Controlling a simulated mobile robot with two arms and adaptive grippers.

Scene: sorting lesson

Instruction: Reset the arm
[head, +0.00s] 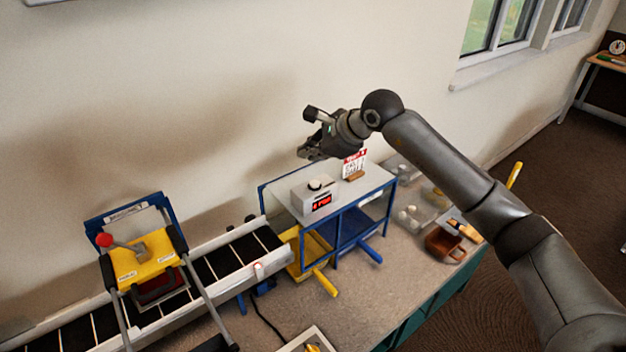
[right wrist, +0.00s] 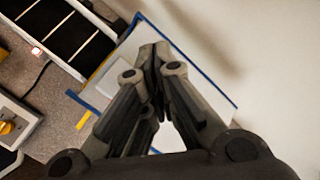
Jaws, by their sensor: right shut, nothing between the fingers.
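My right arm (head: 450,165) reaches in from the lower right of the head view. My right gripper (head: 308,150) is above the white-topped stand (head: 375,185), near its back edge, and points to the left. In the right wrist view the fingers of the right gripper (right wrist: 153,62) are shut together with nothing between them, above the stand's white top. My left gripper is not in view.
A grey box with a red display (head: 313,198) and a small calendar (head: 354,163) stand on the stand. A conveyor (head: 225,262) with a yellow-plated frame (head: 145,262) is at left. Trays (head: 423,208) and a brown container (head: 444,246) lie right of the stand.

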